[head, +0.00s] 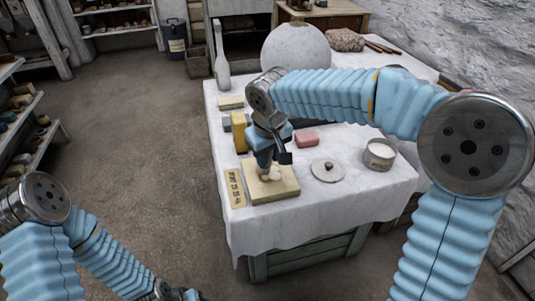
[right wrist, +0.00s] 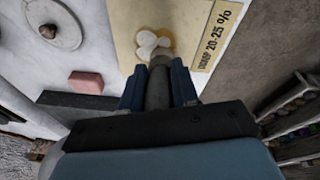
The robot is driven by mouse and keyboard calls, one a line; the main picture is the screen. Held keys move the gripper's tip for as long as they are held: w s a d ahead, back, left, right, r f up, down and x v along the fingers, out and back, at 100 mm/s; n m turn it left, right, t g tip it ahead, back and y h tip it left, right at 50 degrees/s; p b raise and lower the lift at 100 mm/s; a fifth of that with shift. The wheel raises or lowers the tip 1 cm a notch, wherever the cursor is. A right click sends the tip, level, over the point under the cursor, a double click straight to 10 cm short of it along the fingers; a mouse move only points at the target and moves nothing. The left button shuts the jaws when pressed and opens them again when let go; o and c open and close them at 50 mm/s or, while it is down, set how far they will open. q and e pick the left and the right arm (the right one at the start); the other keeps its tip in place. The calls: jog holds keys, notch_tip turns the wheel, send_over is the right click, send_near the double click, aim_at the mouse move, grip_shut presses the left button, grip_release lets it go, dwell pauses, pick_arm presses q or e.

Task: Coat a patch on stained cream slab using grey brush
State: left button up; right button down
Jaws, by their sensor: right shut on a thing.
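The cream slab (head: 285,188) lies on the white-covered table near its front left corner. In the right wrist view the slab (right wrist: 190,20) shows a yellowish-brown stain with a white blotch (right wrist: 148,42) over part of it. My right gripper (head: 265,160) points down over the slab, shut on the grey brush. In the right wrist view the brush (right wrist: 158,88) stands between the fingers, its head at the edge of the white blotch and seemingly on or just above the slab. My left gripper (head: 175,293) is low at the bottom edge, away from the table; its jaws are unclear.
A label strip (head: 235,188) lies left of the slab. A yellow block (head: 239,132), a pink block (head: 307,139), a round lid (head: 328,171) and an open tin (head: 379,154) stand nearby.

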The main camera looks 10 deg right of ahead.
jog(key=shift+f, duration=0.15)
dwell(0.4)
jog(key=shift+s, duration=0.1)
jog(key=shift+s+b, duration=0.5)
jog(key=shift+s, duration=0.2)
jog(key=shift+w+p, duration=0.35)
jog(key=shift+w, duration=0.15)
jog(key=shift+w+p, duration=0.45)
jog(key=shift+w, duration=0.6)
jog(key=shift+s+b, duration=0.75)
jog(key=shift+s, duration=0.8)
jog(key=shift+w+p, duration=0.35)
jog(key=shift+w, duration=0.2)
jog(key=shift+w+p, duration=0.4)
jog(key=shift+w, duration=0.6)
